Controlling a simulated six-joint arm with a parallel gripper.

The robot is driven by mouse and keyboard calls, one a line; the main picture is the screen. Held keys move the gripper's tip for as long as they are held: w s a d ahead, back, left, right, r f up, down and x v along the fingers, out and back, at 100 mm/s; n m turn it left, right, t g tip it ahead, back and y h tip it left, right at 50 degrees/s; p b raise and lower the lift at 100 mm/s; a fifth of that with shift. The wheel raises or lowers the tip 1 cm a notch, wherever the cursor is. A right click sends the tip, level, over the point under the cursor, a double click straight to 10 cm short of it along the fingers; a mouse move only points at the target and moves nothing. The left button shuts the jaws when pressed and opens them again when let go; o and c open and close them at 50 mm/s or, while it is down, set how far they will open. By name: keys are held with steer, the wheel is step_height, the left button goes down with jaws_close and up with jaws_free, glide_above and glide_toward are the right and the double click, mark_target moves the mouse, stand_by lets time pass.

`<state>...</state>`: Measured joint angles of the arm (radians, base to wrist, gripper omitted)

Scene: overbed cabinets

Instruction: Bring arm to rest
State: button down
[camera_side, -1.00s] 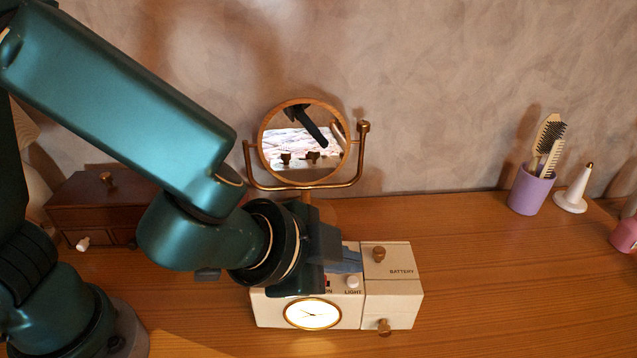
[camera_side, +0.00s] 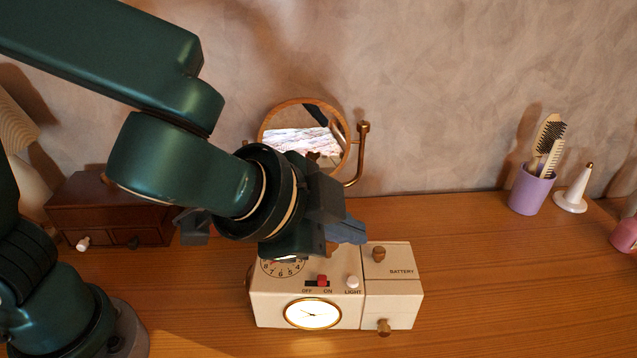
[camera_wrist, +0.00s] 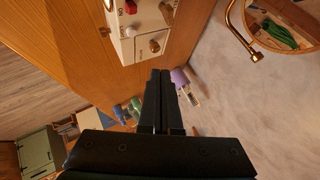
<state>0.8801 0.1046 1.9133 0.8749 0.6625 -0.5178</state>
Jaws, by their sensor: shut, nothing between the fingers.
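My gripper (camera_side: 346,232) is raised above the back of a cream clock box in the side view. Its fingers are shut and empty, and they also show in the wrist view (camera_wrist: 161,75), held close together. The cream clock box (camera_side: 335,282) stands on the wooden table, with a lit round clock face (camera_side: 312,313) on its front. A red switch (camera_side: 322,281) sits at the ON end of its slot. A white LIGHT button (camera_side: 352,282) is beside it. The BATTERY section (camera_side: 400,290) on the right has brown knobs. My wrist hides part of the box's back top.
A round mirror (camera_side: 300,140) on a brass stand is behind my gripper, partly hidden. A dark wooden drawer box (camera_side: 105,215) stands at left. A purple cup (camera_side: 530,190) with brush and comb and a white cone (camera_side: 573,190) stand at right. The table between (camera_side: 480,270) is clear.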

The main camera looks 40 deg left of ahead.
stand_by(0.4)
steer(key=a+r+n+y, duration=0.35)
steer(key=a+n, duration=0.35)
steer(key=a, duration=0.9)
steer(key=s+f+n+g+h, duration=0.2)
steer(key=s+f+n+g, duration=0.1)
steer(key=s, duration=0.8)
steer(key=shift+s+a+f+n, duration=0.15)
steer(key=shift+a+f+n, duration=0.25)
steer(key=shift+n, duration=0.1)
